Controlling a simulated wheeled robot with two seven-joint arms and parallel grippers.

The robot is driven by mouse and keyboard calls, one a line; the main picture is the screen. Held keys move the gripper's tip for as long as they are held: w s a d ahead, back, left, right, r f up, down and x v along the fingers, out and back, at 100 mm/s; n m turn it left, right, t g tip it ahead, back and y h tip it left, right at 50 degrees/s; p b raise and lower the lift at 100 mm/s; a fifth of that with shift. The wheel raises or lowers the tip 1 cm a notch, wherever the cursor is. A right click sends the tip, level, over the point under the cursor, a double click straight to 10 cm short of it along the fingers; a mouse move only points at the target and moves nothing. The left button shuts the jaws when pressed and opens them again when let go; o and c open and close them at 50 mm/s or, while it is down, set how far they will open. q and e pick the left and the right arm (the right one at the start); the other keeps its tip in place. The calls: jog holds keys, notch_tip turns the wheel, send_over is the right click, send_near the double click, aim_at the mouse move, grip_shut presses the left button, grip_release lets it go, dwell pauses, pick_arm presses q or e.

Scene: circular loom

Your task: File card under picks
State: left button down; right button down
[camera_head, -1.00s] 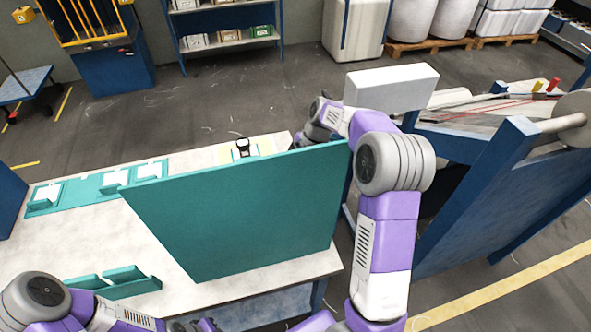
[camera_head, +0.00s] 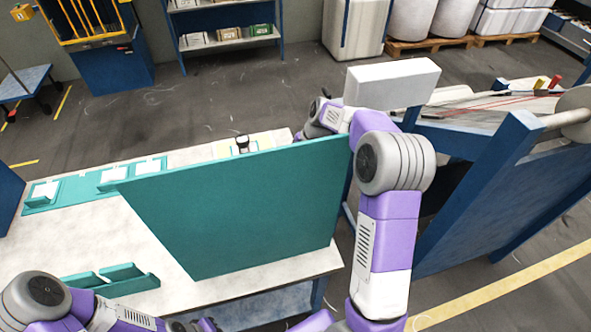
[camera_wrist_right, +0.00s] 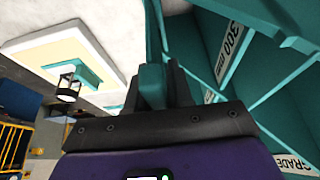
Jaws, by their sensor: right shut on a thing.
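A large teal upright panel (camera_head: 230,215) stands on the pale table; it appears to be the back of a rack. In the right wrist view, teal dividers (camera_wrist_right: 245,75) with white labels reading "300" and "GRADE" stand to the right. My right arm reaches behind the panel, which hides its gripper in the head view. In the right wrist view my right gripper (camera_wrist_right: 158,80) is shut on a teal piece (camera_wrist_right: 151,84) beside these dividers. I cannot tell which card it belongs to. My left arm shows at the lower left, its gripper out of view.
Teal trays (camera_head: 75,190) with white pieces lie on the table's far left; a low teal divided holder (camera_head: 112,281) is nearer. A small black-framed object (camera_head: 242,144) stands behind the panel. The blue-framed loom (camera_head: 470,190) is at right. The left middle of the table (camera_head: 90,235) is clear.

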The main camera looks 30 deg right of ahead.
jog(key=shift+f+b, duration=1.65)
jog(key=shift+f, duration=0.45)
jog(key=c, duration=0.9)
grip_release()
jog(key=shift+r, duration=0.1)
jog(key=shift+c, duration=0.2)
jog(key=shift+p+v, duration=0.5)
jog(key=shift+v, duration=3.3)
